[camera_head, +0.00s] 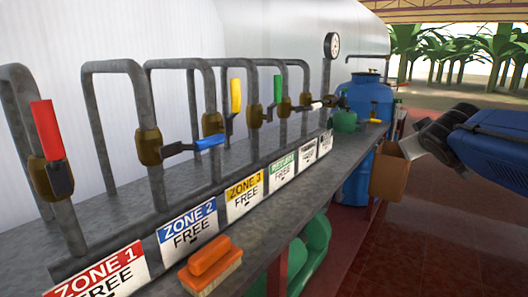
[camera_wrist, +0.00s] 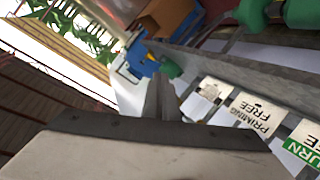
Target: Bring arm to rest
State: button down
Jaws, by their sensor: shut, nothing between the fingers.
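My gripper (camera_wrist: 160,97) is in the wrist view, with its fingers together and nothing between them. Its pale body fills the bottom of that view. In the camera_head view my arm (camera_head: 440,128) comes in from the right edge, apart from the bench and valves. Its end is beside the cardboard box, and the fingers cannot be made out there.
A grey bench (camera_head: 325,180) carries a row of pipes with coloured valve handles and zone labels. A red-orange brush (camera_head: 212,268) lies at its near edge. A blue barrel (camera_head: 358,185) and a cardboard box (camera_head: 390,172) stand beyond. The floor at right is clear.

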jog(key=s+a+f+m+g+y, duration=0.1)
jog(key=s+a+f+g, duration=0.2)
jog(key=s+f, duration=0.6)
jog(key=s+a+f+m+g+y, duration=0.1)
jog(key=s+a+f, duration=0.3)
jog(key=s+f, duration=0.5)
jog(key=s+a+f+m+g+y, duration=0.1)
jog(key=s+a+f+g, duration=0.3)
jog(key=s+f, duration=0.5)
jog(key=shift+s+a+g+y, duration=0.25)
jog(key=shift+s+g+y, duration=0.05)
jog(key=shift+y, duration=0.5)
jog(key=shift+f, duration=0.1)
